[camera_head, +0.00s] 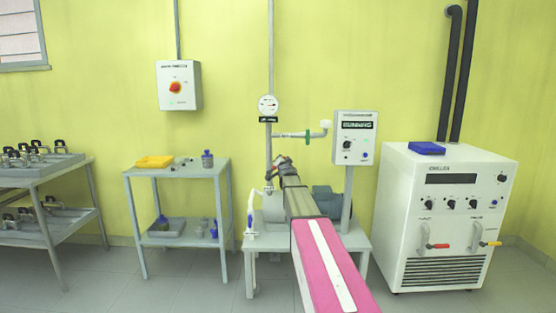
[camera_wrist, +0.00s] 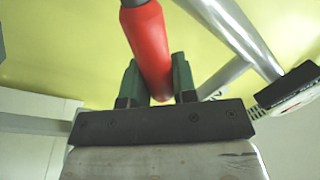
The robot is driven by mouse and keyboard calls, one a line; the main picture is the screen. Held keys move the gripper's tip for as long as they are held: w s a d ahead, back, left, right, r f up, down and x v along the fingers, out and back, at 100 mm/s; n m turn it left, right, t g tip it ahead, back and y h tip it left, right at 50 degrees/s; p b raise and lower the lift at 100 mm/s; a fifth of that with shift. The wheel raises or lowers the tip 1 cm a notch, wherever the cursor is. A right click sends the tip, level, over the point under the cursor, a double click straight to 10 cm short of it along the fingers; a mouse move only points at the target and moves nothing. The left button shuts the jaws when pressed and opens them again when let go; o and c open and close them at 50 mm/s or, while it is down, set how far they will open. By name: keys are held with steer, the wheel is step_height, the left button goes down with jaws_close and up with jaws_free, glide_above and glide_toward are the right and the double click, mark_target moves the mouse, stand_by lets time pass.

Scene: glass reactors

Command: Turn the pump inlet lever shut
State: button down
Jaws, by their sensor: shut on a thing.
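The pump inlet lever shows in the wrist view as a red grip (camera_wrist: 148,45) with a dark end at the top edge. My gripper (camera_wrist: 157,82) has its two green fingers on either side of the red grip and is shut on it. In the head view my gripper (camera_head: 280,166) is small and partly hidden by my own arm, at the vertical pipe (camera_head: 269,140) above the pump (camera_head: 272,207). The lever's angle and its valve body cannot be made out there.
A round gauge (camera_head: 268,104) sits on the pipe above. A control box (camera_head: 355,138) stands right of the pump on a post. The chiller (camera_head: 440,215) stands further right. A small cart (camera_head: 180,169) is to the left, with open floor between.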

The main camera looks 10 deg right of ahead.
step_height(320, 180, down, 7)
steer(key=d+m+h, duration=0.2)
steer(key=m, duration=0.9)
steer(key=shift+s+d+h, duration=0.4)
steer(key=shift+f, duration=0.2)
steer(key=c, duration=0.9)
jaws_free()
steer(key=shift+s, duration=0.1)
steer(key=v, duration=1)
steer(key=shift+s, duration=0.3)
